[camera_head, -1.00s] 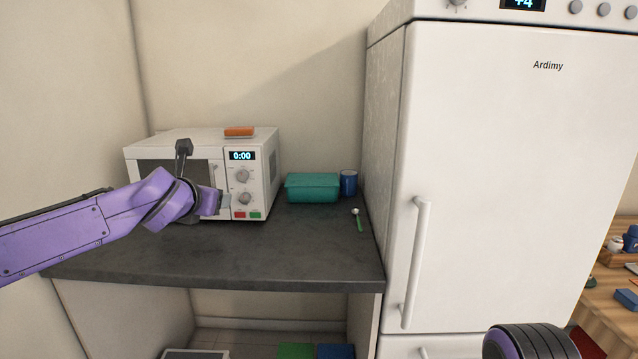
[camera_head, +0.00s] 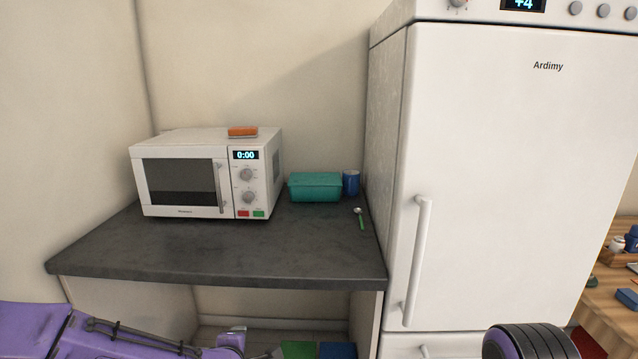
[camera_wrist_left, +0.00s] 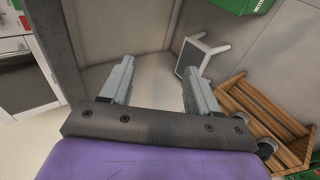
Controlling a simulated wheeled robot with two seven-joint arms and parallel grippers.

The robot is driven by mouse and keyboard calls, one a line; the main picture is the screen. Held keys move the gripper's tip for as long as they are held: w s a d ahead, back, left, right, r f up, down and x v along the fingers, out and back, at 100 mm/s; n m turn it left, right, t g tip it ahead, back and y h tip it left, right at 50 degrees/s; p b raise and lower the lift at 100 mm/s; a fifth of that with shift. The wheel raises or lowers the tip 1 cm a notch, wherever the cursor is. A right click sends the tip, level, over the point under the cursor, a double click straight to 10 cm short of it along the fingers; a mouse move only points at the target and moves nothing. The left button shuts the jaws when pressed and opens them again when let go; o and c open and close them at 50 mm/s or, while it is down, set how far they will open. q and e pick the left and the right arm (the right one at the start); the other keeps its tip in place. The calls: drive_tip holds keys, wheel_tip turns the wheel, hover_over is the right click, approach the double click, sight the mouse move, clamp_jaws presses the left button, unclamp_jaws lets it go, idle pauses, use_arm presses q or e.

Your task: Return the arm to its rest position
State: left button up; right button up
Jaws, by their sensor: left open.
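My purple left arm (camera_head: 130,340) lies low along the bottom left of the head view, below the front of the counter. In the left wrist view my left gripper (camera_wrist_left: 158,85) is open, with its two grey fingers apart and nothing between them. Its fingertips are mostly out of sight in the head view. My right gripper is not in view; only a dark rounded part of mine shows at the bottom right of the head view.
A white microwave (camera_head: 183,185), door shut, stands on the dark counter (camera_head: 220,250) with an orange item (camera_head: 242,132) on top. A teal box (camera_head: 315,187), blue cup (camera_head: 351,184) and spoon (camera_head: 361,219) are beside it. A fridge (camera_head: 510,180) stands right. A wooden rack (camera_wrist_left: 260,115) and white stool (camera_wrist_left: 197,55) show below.

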use_arm(q)
drive_tip(key=s+a+f+m+g, duration=0.2)
drive_tip(key=s+f+m, duration=0.2)
drive_tip(key=s+f, duration=0.45)
drive_tip(key=s+a+f+m+g, duration=0.2)
drive_tip(key=s+a+f+m, duration=0.1)
drive_tip(key=s+f, duration=0.55)
drive_tip(key=s+a+f+m+g+y, duration=0.1)
drive_tip(key=s+a+f+m, duration=0.1)
drive_tip(key=s, duration=0.7)
drive_tip(key=s+a+f+m+g+y, duration=0.1)
drive_tip(key=s+a+f+m+g, duration=0.1)
drive_tip(key=s+a, duration=0.3)
drive_tip(key=s+f, duration=0.1)
drive_tip(key=s, duration=0.3)
drive_tip(key=shift+s+a+m, duration=0.2)
drive_tip(key=shift+a+m, duration=0.05)
drive_tip(key=shift+m, duration=0.15)
drive_tip(key=shift+f, duration=0.1)
